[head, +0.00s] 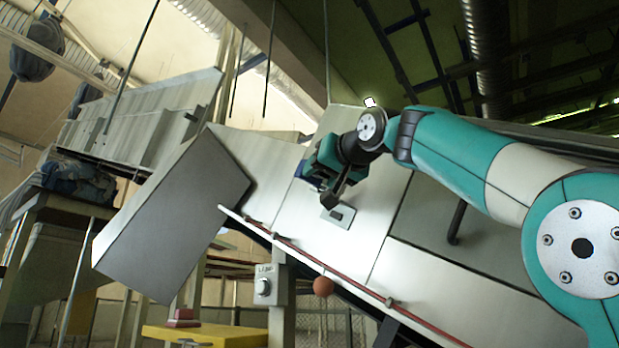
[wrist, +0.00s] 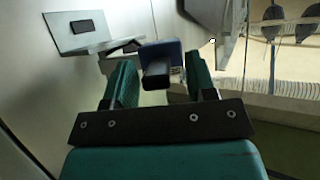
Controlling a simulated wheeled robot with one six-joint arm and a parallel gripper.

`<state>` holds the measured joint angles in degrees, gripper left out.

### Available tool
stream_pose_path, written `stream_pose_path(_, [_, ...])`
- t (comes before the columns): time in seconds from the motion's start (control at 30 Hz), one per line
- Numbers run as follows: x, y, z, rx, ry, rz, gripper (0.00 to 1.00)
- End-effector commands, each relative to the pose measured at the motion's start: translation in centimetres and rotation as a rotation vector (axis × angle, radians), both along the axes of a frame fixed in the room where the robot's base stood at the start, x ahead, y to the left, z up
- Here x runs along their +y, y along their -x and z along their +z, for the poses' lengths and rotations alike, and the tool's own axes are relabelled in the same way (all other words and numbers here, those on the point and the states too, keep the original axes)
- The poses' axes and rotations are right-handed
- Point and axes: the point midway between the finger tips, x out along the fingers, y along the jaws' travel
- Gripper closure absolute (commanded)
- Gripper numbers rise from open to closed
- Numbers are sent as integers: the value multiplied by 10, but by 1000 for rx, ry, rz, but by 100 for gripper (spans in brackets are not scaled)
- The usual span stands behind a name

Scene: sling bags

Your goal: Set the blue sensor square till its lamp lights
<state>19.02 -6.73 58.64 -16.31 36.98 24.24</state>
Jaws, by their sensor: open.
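The blue sensor (wrist: 162,50) is a small dark blue block with a black front part, in the upper middle of the wrist view. It looks slightly turned relative to my gripper (wrist: 160,72). The gripper's two teal fingers are open, one on each side of the sensor, with narrow gaps showing. No lit lamp can be made out on it. In the head view my gripper (head: 322,168) is at the sloping metal panel, just above a small grey plate with a dark slot (head: 339,215).
The plate also shows in the wrist view (wrist: 62,40), left of the sensor. A grey control box (head: 265,284) and a yellow step (head: 205,335) stand below.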

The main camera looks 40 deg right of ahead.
Motion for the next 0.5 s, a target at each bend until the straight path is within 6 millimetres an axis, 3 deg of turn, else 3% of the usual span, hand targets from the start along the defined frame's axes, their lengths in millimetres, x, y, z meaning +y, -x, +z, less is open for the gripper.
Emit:
stream_pose_path(0.43, [-10,-2,0,0,0,-15,49])
stream_pose_path(0.5, [-10,-2,0,0,0,-15,65])
